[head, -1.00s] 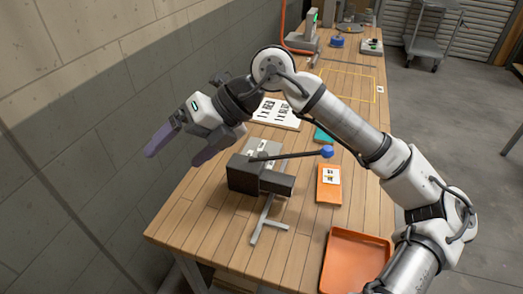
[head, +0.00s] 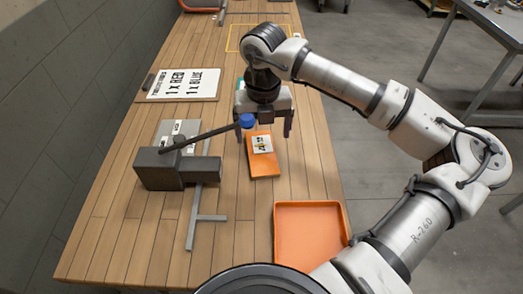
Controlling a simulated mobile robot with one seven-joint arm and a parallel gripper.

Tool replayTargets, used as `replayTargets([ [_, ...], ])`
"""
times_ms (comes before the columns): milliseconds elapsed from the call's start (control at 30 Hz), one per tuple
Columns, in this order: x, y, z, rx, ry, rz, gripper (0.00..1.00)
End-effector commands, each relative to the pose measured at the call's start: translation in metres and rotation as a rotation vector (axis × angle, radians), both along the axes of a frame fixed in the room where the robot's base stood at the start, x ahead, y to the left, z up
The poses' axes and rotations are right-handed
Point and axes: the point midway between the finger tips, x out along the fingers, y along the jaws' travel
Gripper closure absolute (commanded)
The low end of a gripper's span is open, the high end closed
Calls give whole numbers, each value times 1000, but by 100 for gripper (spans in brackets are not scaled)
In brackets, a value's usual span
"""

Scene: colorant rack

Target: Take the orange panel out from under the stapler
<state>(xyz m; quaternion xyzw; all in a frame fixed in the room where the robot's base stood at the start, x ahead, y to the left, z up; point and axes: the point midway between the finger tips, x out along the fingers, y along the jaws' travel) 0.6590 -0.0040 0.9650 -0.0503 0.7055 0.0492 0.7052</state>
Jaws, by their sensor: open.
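The orange panel (head: 264,167) lies flat on the table with a white label on it. It is to the right of the stapler (head: 165,169), a dark grey block with a long lever ending in a blue knob (head: 246,120). The knob shows at the panel's far left corner. A clear strip of table separates the panel from the stapler's body. My gripper (head: 265,128) points down, open and empty, over the far end of the panel. Its fingers appear on either side of the panel; I cannot tell their height exactly.
An orange tray (head: 342,207) is at the near right edge. A white sign (head: 183,84) lies at the far left. A grey T-shaped bar (head: 193,219) extends toward me from the stapler. A teal piece (head: 239,85) is partly hidden behind my gripper.

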Motion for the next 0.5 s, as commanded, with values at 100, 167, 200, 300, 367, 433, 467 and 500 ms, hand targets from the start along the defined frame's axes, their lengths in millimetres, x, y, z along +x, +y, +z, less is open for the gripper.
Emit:
replayTargets([
  [100, 0, 0, -14, 2, 0, 0, 11],
  [167, 0, 0, -18, 2, 0, 0, 11],
  [200, 0, 0, -19, 2, 0, 0, 11],
  [300, -1, 1, -26, 3, 1, 1, 11],
  [367, -2, 2, -33, 4, 3, 2, 11],
  [433, -2, 2, -42, 5, 3, 1, 11],
  [467, -3, 2, -47, 5, 4, 1, 11],
  [500, -3, 2, -54, 4, 3, 0, 11],
])
